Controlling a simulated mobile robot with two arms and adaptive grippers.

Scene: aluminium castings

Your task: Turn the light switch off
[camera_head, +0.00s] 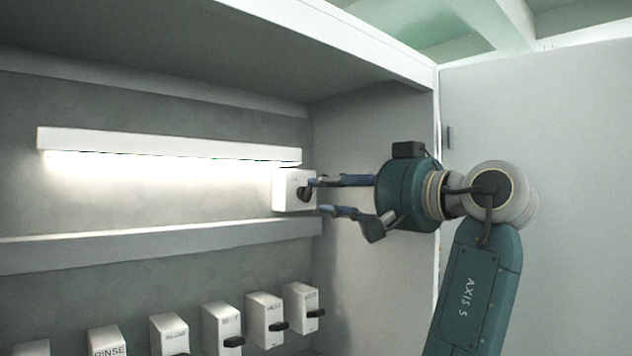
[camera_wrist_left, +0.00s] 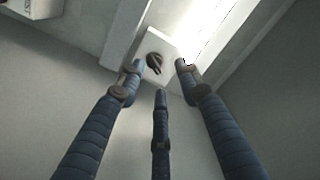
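The light switch is a small white box (camera_head: 285,190) with a dark knob (camera_head: 303,194), fixed at the right end of the lit strip lamp (camera_head: 170,145). In the left wrist view, the box (camera_wrist_left: 166,43) and its dark knob (camera_wrist_left: 154,63) show just beyond the fingertips. My left gripper (camera_head: 318,196) has three blue fingers and is open. Its upper fingertip overlaps the box beside the knob in the head view; I cannot tell whether it touches. In the wrist view, the left gripper (camera_wrist_left: 159,76) has its fingers spread, with nothing between them. My right gripper is not in view.
A grey ledge (camera_head: 150,245) runs below the lamp and switch. Under it stands a row of several white boxes with dark knobs, one marked RINSE (camera_head: 107,341). A side wall (camera_head: 365,130) stands behind my gripper, and an overhang (camera_head: 250,50) covers the bay.

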